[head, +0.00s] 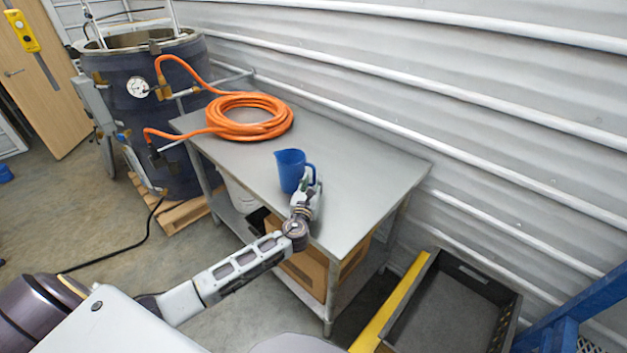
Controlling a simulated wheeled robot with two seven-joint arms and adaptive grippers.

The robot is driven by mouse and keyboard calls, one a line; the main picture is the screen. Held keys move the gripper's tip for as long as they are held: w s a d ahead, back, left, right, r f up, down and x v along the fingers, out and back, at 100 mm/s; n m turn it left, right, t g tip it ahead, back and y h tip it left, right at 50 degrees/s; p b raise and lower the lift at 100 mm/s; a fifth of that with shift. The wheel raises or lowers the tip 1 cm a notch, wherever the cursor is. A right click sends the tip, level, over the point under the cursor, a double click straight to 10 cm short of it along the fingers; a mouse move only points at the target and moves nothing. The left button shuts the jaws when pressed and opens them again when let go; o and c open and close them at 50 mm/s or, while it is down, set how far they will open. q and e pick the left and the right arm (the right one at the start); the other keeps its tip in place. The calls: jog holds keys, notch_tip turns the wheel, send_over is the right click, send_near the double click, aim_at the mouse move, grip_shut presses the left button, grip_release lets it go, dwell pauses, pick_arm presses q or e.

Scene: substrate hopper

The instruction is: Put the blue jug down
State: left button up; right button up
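The blue jug (290,171) is upright over the front part of the grey metal table (367,177), its handle toward the right. My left arm reaches in from the lower left, and my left gripper (309,182) is at the jug's handle, its fingers closed around it. The gripper partly hides the handle and the jug's lower right side. I cannot tell whether the jug's base touches the tabletop. My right gripper is not in view.
A coiled orange hose (246,118) lies on the table's left end and runs to a dark vessel with a gauge (138,87). The tabletop right of the jug is clear. A cardboard box (308,272) sits below. A black crate (450,305) stands at lower right.

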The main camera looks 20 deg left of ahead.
pick_arm(q)
jog(key=shift+b+v, duration=0.3)
jog(key=shift+v, duration=4.1)
jog(key=shift+f, duration=0.1)
